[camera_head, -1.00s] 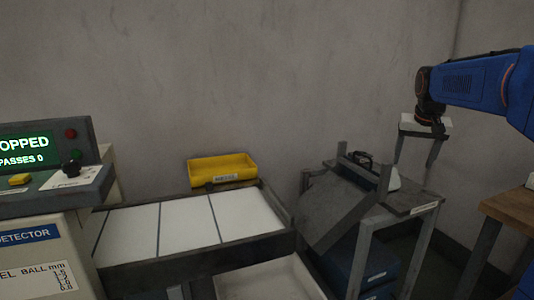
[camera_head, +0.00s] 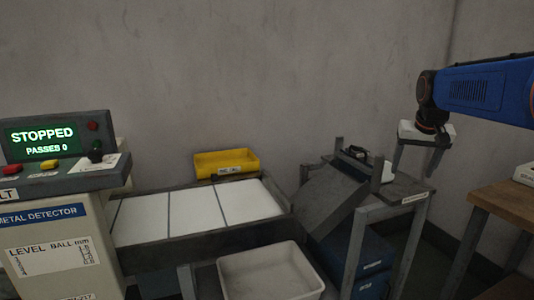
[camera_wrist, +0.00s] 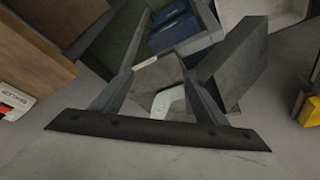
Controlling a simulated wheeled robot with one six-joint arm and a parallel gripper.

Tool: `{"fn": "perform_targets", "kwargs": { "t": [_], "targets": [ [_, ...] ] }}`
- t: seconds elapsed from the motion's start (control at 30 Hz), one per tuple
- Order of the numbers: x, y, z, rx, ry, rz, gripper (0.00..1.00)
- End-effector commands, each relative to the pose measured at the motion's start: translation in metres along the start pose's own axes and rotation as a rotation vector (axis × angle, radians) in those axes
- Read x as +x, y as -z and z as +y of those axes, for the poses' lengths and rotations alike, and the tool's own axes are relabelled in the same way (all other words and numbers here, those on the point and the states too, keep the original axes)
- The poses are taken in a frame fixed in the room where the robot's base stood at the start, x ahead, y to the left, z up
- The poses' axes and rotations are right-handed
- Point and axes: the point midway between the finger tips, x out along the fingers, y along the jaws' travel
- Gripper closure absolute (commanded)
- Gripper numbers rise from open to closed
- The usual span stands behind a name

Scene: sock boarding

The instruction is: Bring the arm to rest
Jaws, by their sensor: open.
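My blue arm (camera_head: 487,90) reaches in from the right edge in the head view. My gripper (camera_head: 414,167) hangs from its end with two dark fingers pointing down, spread apart, with nothing between them. In the picture it overlaps the right part of a grey metal stand (camera_head: 372,213); the gap between them is hard to judge. In the wrist view my gripper (camera_wrist: 158,72) shows two grey fingers over the stand and a light-coloured item on it, with no visible contact.
At left stands a metal detector (camera_head: 48,222) with a screen (camera_head: 42,138) reading STOPPED, PASSES 0. A conveyor with white panels (camera_head: 197,212), a yellow bin (camera_head: 225,163) and a white tray (camera_head: 270,272) fill the middle. A wooden table (camera_head: 506,199) stands at right.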

Motion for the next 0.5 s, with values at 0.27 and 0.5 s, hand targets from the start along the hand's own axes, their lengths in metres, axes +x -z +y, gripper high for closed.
{"fn": "perform_targets", "kwargs": {
  "t": [0.27, 0.5],
  "targets": [
    [-0.011, -0.066, -0.015, -0.056, 0.024, 0.004, 0.33],
    [-0.013, -0.160, -0.027, -0.134, 0.056, 0.008, 0.33]
  ]
}}
